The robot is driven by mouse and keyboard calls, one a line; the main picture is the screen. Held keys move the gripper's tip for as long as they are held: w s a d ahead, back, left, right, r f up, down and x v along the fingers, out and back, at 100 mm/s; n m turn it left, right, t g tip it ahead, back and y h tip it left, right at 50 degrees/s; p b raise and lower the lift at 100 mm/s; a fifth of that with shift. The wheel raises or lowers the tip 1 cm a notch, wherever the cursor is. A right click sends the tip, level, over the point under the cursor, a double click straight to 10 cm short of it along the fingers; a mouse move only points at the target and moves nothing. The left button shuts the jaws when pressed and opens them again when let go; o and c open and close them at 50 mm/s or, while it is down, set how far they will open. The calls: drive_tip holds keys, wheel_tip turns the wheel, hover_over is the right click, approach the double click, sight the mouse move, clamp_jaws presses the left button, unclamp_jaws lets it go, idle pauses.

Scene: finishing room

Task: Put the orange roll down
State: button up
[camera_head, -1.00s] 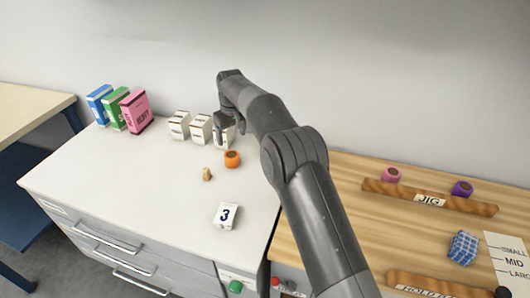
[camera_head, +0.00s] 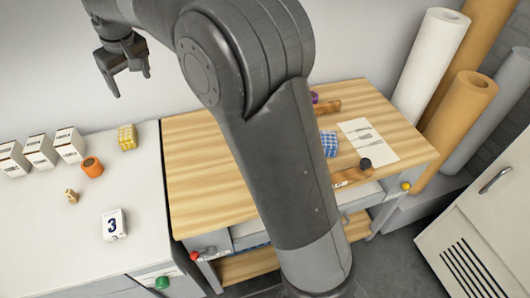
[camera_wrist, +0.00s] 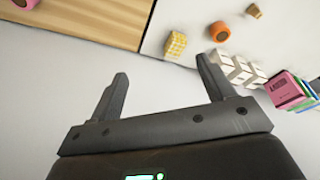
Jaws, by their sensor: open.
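The orange roll (camera_head: 92,167) rests on the white cabinet top (camera_head: 60,225), just in front of the white boxes. It also shows in the wrist view (camera_wrist: 220,31), beyond the fingers and apart from them. My gripper (camera_head: 122,78) is raised in the air at the upper left of the head view. Its two fingers are spread, with nothing between them, and they also show in the wrist view (camera_wrist: 162,70).
White boxes (camera_head: 40,151), a yellow checked block (camera_head: 127,137), a small tan piece (camera_head: 71,196) and a "3" block (camera_head: 114,225) stand around the roll. The wooden bench (camera_head: 205,170) adjoins on the right, holding a blue checked block (camera_head: 329,144). Tall rolls (camera_head: 432,65) stand beyond it.

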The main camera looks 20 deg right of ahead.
drive_tip(key=s+d+r+m+t, duration=0.1)
drive_tip(key=s+d+r+m, duration=0.3)
drive_tip(key=s+d, duration=1.2)
drive_tip(key=s+d+f+m, duration=0.1)
drive_tip(key=s+d+f, duration=0.1)
drive_tip(key=s, duration=0.3)
drive_tip(key=s+d+f+m+t+h, duration=0.1)
drive_tip(key=s+d+f, duration=0.1)
drive_tip(key=s+d, duration=0.3)
drive_tip(key=s+d+f+m+t, duration=0.1)
drive_tip(key=s+d+f, duration=0.2)
drive_tip(key=s, duration=0.4)
drive_tip(key=shift+d, duration=0.5)
